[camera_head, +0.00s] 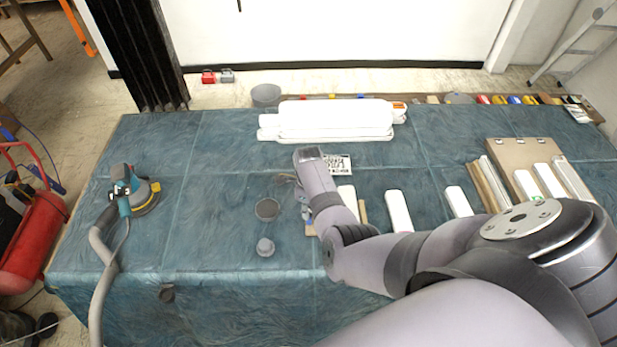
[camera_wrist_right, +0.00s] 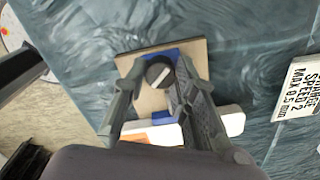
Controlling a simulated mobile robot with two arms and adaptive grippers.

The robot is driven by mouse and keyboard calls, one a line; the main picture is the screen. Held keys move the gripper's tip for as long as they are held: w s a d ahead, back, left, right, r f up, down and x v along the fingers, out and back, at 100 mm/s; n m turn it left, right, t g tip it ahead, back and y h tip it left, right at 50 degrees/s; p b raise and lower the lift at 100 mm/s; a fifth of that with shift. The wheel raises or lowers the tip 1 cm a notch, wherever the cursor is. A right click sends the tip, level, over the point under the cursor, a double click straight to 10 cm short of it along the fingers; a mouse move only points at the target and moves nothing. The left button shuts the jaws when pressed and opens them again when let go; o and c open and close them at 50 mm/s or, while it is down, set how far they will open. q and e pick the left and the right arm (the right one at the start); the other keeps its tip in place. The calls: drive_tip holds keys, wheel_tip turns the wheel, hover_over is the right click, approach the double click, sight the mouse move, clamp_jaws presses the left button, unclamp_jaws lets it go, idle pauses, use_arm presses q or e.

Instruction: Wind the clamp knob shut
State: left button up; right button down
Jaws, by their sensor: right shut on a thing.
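The clamp knob (camera_wrist_right: 159,73) is a dark round knob with a pale stripe across its top. It shows in the right wrist view between the two fingers of my right gripper (camera_wrist_right: 161,68), which is shut on it. Blue clamp parts (camera_wrist_right: 163,53) show behind and in front of the knob, on a beige board (camera_wrist_right: 203,47). In the head view my right gripper (camera_head: 302,197) is over the middle of the table; my arm hides most of it and the knob. My left gripper is not in view.
A sign card (camera_head: 337,164) lies behind my right gripper. Grey cups (camera_head: 267,209) and a sander (camera_head: 132,192) with a hose are to its left. White blocks (camera_head: 398,211) lie to the right, and white panels (camera_head: 335,119) at the back of the blue-covered table (camera_head: 225,150).

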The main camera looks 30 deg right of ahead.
drive_tip(key=m, duration=0.3)
drive_tip(key=shift+w+m, duration=0.1)
drive_tip(key=shift+m, duration=0.3)
drive_tip(key=m+b, duration=0.1)
drive_tip(key=m, duration=0.2)
drive_tip(key=m+b, duration=0.1)
drive_tip(key=m, duration=0.1)
drive_tip(key=shift+f+m+b, duration=0.1)
drive_tip(key=shift+m+b, duration=0.25)
drive_tip(key=shift+m, duration=0.05)
drive_tip(key=shift+m+b, duration=1.1)
drive_tip(key=shift+m, duration=0.1)
drive_tip(key=c, duration=1.3)
unclamp_jaws()
